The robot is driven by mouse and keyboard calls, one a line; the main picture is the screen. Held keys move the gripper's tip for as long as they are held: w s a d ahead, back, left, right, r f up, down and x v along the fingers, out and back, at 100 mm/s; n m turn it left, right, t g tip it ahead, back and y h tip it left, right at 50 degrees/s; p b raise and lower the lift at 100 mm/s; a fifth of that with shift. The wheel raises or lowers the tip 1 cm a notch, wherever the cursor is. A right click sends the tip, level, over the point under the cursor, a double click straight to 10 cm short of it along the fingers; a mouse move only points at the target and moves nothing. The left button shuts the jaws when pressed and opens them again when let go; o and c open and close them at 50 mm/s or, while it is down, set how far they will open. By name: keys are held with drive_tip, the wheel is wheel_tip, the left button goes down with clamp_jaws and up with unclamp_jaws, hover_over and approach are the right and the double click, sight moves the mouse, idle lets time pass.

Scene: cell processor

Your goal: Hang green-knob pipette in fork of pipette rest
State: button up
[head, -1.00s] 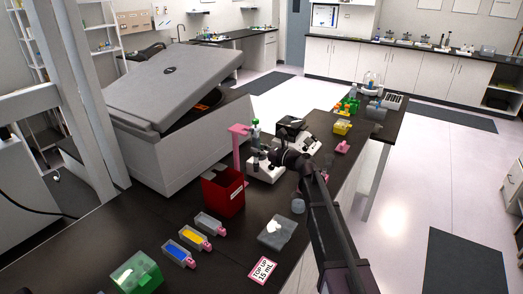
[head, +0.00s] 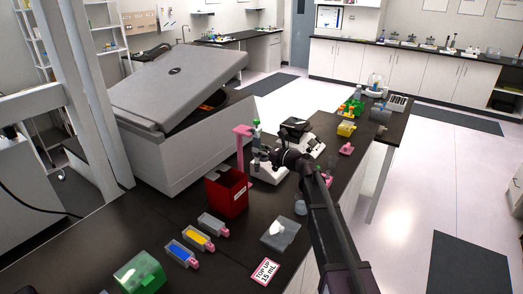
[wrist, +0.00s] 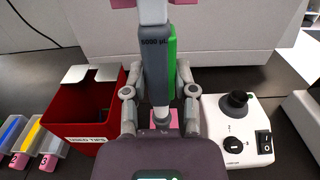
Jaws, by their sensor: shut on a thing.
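The green-knob pipette (head: 256,128) is upright in my gripper (head: 262,157), beside the pink pipette rest (head: 240,150). In the wrist view the pipette (wrist: 154,65) has a grey body marked 5000 and a green strip on its right side. My gripper (wrist: 160,105) is shut around its lower body. Pink parts of the rest (wrist: 180,3) show behind the pipette, at the top edge and low between the fingers. The fork is mostly hidden there, and I cannot tell whether the pipette touches it.
A red used-tips bin (head: 226,192) stands left of the rest. A white device with a black knob (wrist: 237,125) stands close on the right. The large grey-lidded machine (head: 175,95) is behind. Reagent troughs (head: 198,238) and a clear box (head: 280,234) lie in front.

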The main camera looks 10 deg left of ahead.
drive_tip(key=shift+x, duration=1)
drive_tip(key=shift+w+a, duration=0.2)
drive_tip(key=shift+a, duration=0.4)
drive_tip(key=shift+f, duration=0.2)
idle(1.3)
drive_tip(key=o, duration=0.8)
drive_tip(key=shift+c, duration=0.2)
drive_tip(key=v, duration=1.2)
